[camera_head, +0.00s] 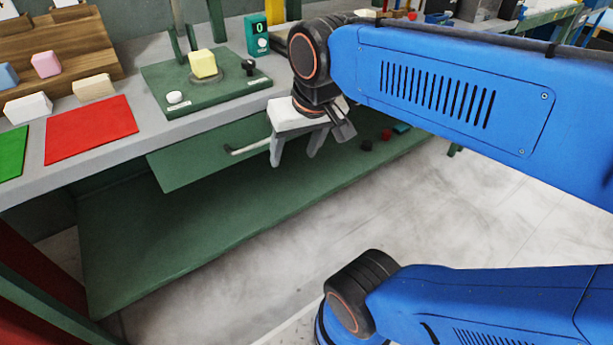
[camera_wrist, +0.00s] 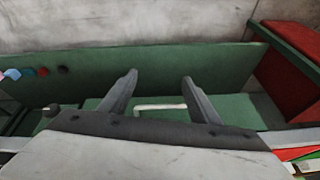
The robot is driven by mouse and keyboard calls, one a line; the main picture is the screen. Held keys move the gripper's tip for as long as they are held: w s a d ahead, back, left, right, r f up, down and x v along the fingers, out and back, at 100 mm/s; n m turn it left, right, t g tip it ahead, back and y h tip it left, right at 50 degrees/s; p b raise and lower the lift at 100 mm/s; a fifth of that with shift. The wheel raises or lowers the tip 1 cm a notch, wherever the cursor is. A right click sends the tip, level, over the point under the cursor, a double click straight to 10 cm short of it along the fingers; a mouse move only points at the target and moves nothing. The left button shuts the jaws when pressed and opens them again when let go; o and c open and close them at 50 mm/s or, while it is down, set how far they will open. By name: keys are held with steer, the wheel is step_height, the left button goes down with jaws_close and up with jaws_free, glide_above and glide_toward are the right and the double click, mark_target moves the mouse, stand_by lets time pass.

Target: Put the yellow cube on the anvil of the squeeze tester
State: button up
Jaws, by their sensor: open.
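The yellow cube (camera_head: 204,64) sits on the small round anvil (camera_head: 224,76) of the squeeze tester, on its green base plate (camera_head: 158,76); nothing holds it. My gripper (camera_head: 296,158) is open and empty, fingers pointing down, in front of the bench edge. It is lower than the cube and to its right, clear of it. In the wrist view both fingers (camera_wrist: 158,84) are spread apart with nothing gripped, and the cube cannot be seen there.
A pale drawer handle (camera_head: 248,147) sticks out just left of my gripper; it also shows between the fingers in the wrist view (camera_wrist: 160,107). A teal display (camera_head: 256,36) stands behind the tester. Left are a red mat (camera_head: 90,129), a green mat (camera_head: 12,152) and several other blocks.

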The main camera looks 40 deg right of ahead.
steer(key=s+f+n, duration=0.2)
steer(key=s+f, duration=0.1)
steer(key=f, duration=0.2)
steer(key=shift+s+d+f+t, duration=0.15)
steer(key=shift+s+d+t, duration=0.05)
steer(key=shift+s+t, duration=0.1)
stand_by(0.8)
